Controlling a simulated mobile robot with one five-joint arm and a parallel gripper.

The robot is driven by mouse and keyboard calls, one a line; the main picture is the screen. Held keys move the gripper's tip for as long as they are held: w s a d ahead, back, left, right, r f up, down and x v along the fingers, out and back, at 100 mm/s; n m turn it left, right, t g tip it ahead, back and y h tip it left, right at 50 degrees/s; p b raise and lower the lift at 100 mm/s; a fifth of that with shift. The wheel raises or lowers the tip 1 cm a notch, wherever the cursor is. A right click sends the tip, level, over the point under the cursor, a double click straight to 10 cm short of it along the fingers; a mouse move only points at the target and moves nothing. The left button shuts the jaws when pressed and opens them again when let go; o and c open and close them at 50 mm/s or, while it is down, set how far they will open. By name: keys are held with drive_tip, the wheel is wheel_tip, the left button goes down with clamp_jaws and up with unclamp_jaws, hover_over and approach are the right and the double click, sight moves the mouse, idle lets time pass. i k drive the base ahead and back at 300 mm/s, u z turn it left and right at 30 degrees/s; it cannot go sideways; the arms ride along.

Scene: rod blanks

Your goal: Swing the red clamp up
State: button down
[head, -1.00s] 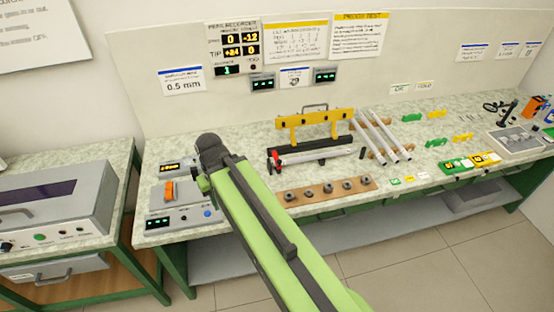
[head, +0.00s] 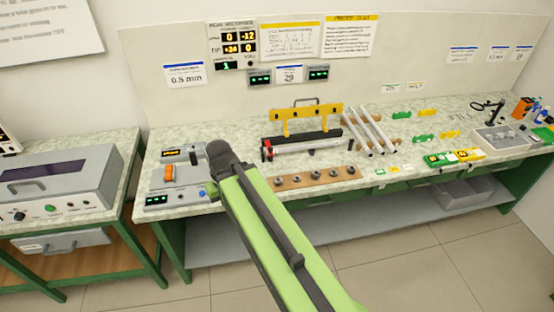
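The red clamp (head: 267,151) is a small red part at the left end of a dark fixture (head: 323,136) on the bench. It is too small to tell its exact angle. A grey rod (head: 308,146) lies along the front of the fixture, and a yellow bracket (head: 301,119) stands above it. My green arm reaches up from the bottom of the head view, its dark joint to the left of the clamp and apart from it in the picture. My gripper does not show; it seems hidden behind the arm.
A grey box with an orange switch (head: 168,173) stands left of my arm. A wooden strip with several dark round pieces (head: 314,177) lies in front of the fixture. Several pale rods (head: 369,132) lie to its right. A grey cabinet (head: 58,185) stands on the left table.

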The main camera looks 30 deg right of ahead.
sight(269, 150)
drive_tip(key=u, duration=2.15)
drive_tip(key=i, duration=1.75)
drive_tip(key=z, duration=5.9)
drive_tip(key=i, duration=0.1)
drive_tip(key=u, duration=3.05)
drive_tip(key=i, duration=1)
drive_tip(key=z, duration=0.05)
